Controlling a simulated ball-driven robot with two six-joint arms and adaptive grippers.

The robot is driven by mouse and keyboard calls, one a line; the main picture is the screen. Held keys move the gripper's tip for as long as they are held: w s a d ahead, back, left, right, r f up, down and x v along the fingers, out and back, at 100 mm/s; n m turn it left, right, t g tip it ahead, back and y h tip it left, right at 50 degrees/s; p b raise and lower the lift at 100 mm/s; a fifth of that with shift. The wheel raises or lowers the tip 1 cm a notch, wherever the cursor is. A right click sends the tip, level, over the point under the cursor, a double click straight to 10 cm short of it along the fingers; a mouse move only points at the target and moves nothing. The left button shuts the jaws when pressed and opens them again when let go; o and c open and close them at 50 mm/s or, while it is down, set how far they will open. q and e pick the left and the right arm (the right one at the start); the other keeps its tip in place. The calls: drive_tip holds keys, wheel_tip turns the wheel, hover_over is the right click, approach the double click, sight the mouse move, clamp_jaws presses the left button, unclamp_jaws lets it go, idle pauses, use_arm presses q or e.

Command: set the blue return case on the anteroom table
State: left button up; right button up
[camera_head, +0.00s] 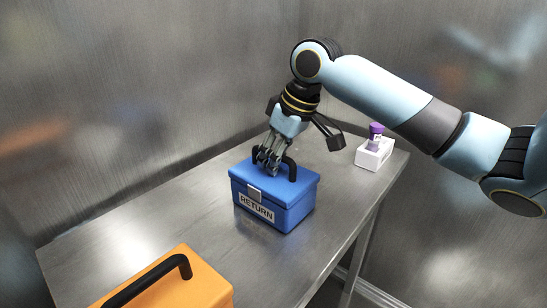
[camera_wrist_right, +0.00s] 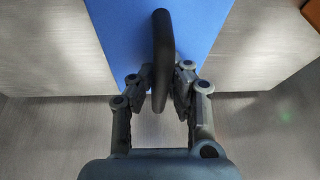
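The blue return case (camera_head: 274,199) has a black handle, a grey latch and a "RETURN" label on its front. It stands upright on the metal table (camera_head: 326,200), right of the middle, and looks to rest on its top. My right gripper (camera_head: 270,162) reaches down from above onto the case's handle. In the right wrist view the fingers (camera_wrist_right: 160,88) lie close on both sides of the black handle (camera_wrist_right: 162,50), seemingly shut on it, with the blue lid (camera_wrist_right: 125,30) below. My left gripper is not in view.
An orange case (camera_head: 200,283) with a black handle is at the front left. A white block (camera_head: 374,154) with a purple-capped vial (camera_head: 376,132) stands at the table's far right end. Metal walls close off the back.

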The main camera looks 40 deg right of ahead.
drive_tip(key=shift+o, duration=1.2)
drive_tip(key=shift+r, duration=0.15)
drive_tip(key=p+v, duration=0.2)
drive_tip(key=v, duration=1)
drive_tip(key=shift+p, duration=0.3)
